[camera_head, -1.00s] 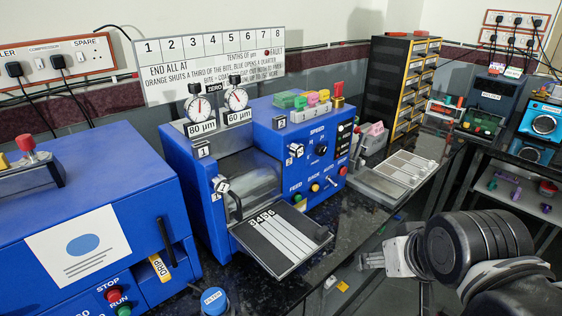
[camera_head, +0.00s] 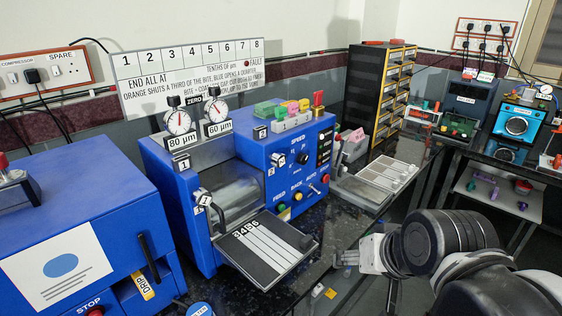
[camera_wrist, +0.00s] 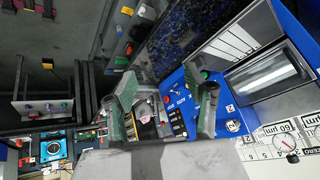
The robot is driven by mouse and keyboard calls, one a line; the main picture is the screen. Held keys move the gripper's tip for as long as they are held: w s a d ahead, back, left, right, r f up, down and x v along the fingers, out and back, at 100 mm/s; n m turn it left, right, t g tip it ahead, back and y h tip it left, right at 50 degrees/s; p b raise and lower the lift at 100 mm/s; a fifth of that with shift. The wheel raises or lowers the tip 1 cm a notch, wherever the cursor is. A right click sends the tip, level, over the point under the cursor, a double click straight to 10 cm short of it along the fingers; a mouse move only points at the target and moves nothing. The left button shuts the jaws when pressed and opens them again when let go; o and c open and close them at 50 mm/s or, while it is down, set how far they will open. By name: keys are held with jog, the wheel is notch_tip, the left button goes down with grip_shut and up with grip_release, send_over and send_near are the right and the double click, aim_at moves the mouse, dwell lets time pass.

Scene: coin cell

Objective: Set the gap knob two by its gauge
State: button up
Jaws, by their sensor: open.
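The blue coating machine (camera_head: 250,150) has two dial gauges on top. The left gauge (camera_head: 178,122) is above an 80 µm plate, the right gauge (camera_head: 218,109) above a 60 µm plate. A small knob beside a tag that seems to read 2 (camera_head: 278,163) is on the front, right of the roller; it seems to show in the wrist view (camera_wrist: 232,126). My gripper (camera_head: 347,258) is open and empty, right of the machine's tray and apart from the knob. Its two fingers show in the wrist view (camera_wrist: 166,100).
The striped tray (camera_head: 266,250) juts from the machine's front. A white board of text (camera_head: 188,78) stands behind. A pale slotted plate (camera_head: 380,180) and a drawer cabinet (camera_head: 380,95) are to the right. Another blue machine (camera_head: 90,210) is at left.

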jog(key=w+a+m+y, duration=0.3)
jog(key=w+a+m, duration=0.1)
jog(key=w+m, duration=0.15)
jog(key=m+t+y+p, duration=0.3)
jog(key=m+t+y, duration=0.4)
jog(key=m, duration=1)
send_near(282, 163)
jog(key=x, duration=1)
jog(key=shift+w+a+r+b, duration=0.1)
jog(key=shift+w+a+b, duration=0.15)
jog(key=shift+b, duration=0.15)
jog(key=c, duration=1.2)
jog(key=shift+o, duration=0.2)
jog(key=shift+n, duration=0.25)
